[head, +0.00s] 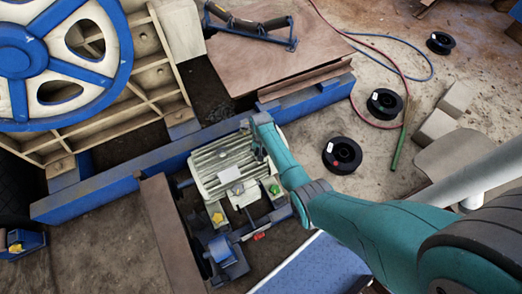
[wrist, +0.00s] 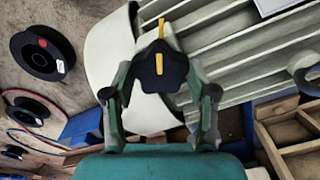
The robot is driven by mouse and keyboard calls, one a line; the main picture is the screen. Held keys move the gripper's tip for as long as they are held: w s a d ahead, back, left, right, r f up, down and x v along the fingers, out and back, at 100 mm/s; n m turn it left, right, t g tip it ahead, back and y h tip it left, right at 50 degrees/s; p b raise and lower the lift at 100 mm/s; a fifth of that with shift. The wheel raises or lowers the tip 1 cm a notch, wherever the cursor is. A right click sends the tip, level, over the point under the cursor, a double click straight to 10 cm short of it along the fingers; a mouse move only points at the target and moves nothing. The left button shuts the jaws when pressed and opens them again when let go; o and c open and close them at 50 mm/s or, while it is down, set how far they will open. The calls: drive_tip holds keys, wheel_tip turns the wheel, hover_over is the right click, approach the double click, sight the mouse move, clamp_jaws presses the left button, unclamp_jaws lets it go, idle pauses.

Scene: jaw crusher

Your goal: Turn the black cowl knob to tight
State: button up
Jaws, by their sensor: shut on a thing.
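The black cowl knob (wrist: 172,72) sits at the centre of the wrist view, on the cream cowl (wrist: 108,52) at the end of the ribbed motor. A short yellow line on the knob points up in the picture, roughly in line with a yellow mark (wrist: 161,26) on the cowl. My gripper (wrist: 160,82) has one finger on each side of the knob and is shut on it. In the head view my gripper (head: 258,150) is over the ribbed motor (head: 215,166), and the knob cannot be made out there.
A blue beam (head: 110,182) runs behind the motor, with a large blue-and-cream flywheel (head: 60,62) at upper left. A black spool (head: 342,155) lies right of the motor, with more spools and a red hose (head: 365,118) beyond. A brown plate (head: 170,235) stands left of the motor.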

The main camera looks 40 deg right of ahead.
drive_tip(key=shift+m, duration=0.5)
drive_tip(key=o, duration=1.1)
drive_tip(key=shift+o, duration=0.2)
wheel_tip(320, 180, up, 12)
idle(0.3)
